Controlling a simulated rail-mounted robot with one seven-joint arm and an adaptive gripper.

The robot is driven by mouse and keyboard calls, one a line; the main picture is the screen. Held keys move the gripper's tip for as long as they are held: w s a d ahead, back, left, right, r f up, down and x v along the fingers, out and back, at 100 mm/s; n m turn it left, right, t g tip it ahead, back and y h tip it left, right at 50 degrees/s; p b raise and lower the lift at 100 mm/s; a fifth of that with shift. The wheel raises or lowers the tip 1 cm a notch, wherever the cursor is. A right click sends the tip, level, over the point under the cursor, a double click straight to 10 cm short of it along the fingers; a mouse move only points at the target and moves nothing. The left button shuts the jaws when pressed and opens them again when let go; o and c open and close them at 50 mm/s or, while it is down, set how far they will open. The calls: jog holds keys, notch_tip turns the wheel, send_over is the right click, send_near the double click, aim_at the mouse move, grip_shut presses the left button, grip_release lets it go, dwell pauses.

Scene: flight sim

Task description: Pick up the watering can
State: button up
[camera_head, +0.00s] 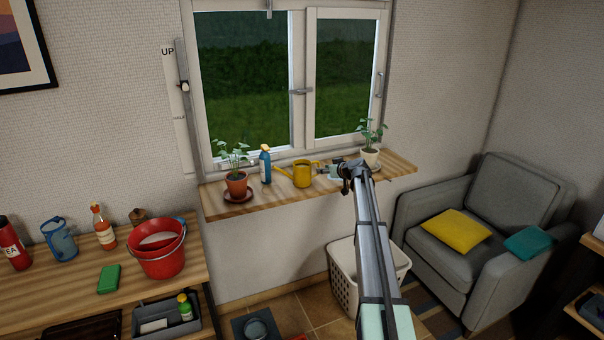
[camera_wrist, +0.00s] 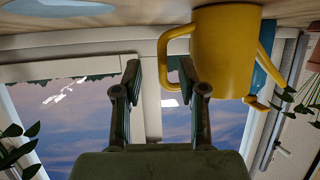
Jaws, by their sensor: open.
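The yellow watering can (camera_head: 302,174) stands upright on the wooden windowsill (camera_head: 270,203), its spout toward the left in the head view. My gripper (camera_head: 326,168) is just right of the can, on its handle side. In the wrist view, which is upside down, the can (camera_wrist: 224,50) fills the upper right. Its loop handle (camera_wrist: 163,48) reaches toward the space between the fingertips of my open gripper (camera_wrist: 160,74). One finger overlaps the lower part of the handle in the picture. I cannot tell whether they touch. Nothing is held.
A blue spray bottle (camera_head: 265,166) and a potted plant (camera_head: 236,184) stand left of the can. Another potted plant (camera_head: 371,156) stands to the right, near my wrist. The window (camera_head: 290,85) is close behind. A white basket (camera_head: 345,270) is below the sill.

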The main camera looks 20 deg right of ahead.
jog(key=p+x, duration=0.2)
jog(key=x, duration=0.2)
jog(key=shift+w+a+f, duration=0.15)
jog(key=shift+w, duration=0.15)
jog(key=shift+s, duration=0.1)
grip_shut()
